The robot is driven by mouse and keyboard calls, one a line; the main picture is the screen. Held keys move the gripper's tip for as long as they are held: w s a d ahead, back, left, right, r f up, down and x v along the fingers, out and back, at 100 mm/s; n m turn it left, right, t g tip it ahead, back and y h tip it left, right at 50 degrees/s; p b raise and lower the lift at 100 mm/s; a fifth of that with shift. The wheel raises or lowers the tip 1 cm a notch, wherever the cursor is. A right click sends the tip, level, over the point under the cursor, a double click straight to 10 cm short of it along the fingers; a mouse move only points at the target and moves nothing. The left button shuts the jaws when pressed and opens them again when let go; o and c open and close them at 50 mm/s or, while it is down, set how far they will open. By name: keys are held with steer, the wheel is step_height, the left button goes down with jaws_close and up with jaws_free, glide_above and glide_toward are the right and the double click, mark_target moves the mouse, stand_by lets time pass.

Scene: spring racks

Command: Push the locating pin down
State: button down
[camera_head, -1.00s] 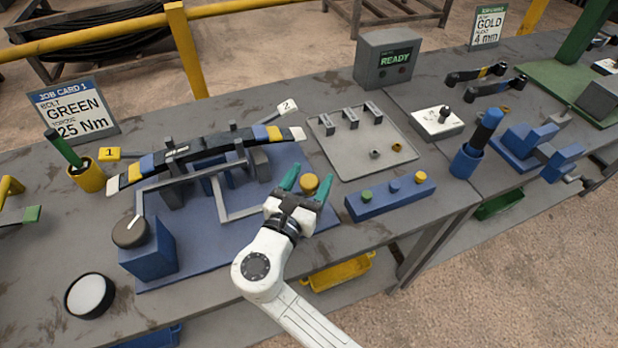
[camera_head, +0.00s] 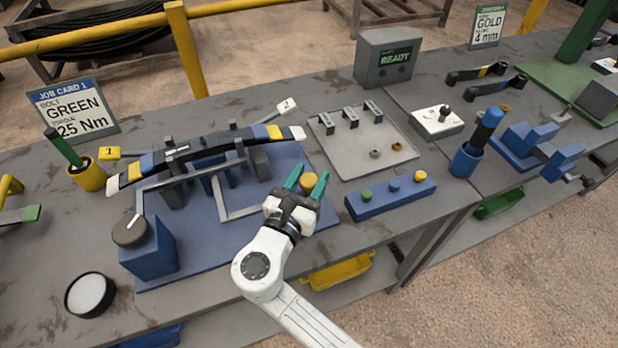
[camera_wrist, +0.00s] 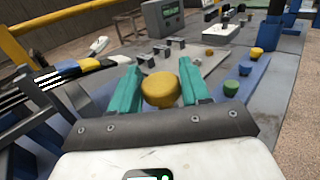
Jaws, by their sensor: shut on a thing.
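The locating pin shows as a round yellow knob (camera_head: 308,183) at the right side of the blue fixture plate (camera_head: 190,255). In the wrist view the yellow knob (camera_wrist: 160,88) sits between the two green fingers. My gripper (camera_head: 308,177) is shut on the knob, one finger on each side. The pin's shaft below the knob is hidden.
A leaf spring (camera_head: 207,146) lies across the fixture left of my gripper, with a grey bar frame (camera_head: 222,205) close by. A blue block with coloured knobs (camera_head: 390,199) stands to the right. A grey tray (camera_head: 385,155) lies behind it.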

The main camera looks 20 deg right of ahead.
mark_target(309, 192)
step_height(309, 192, down, 5)
steer(key=shift+r+b, duration=0.2)
steer(key=shift+b, duration=0.85)
steer(key=shift+r, duration=0.2)
steer(key=c, duration=0.7)
jaws_free()
steer(key=b+v, duration=0.1)
steer(key=v, duration=1)
steer(key=shift+o, duration=0.3)
steer(key=shift+w+d+r, duration=0.1)
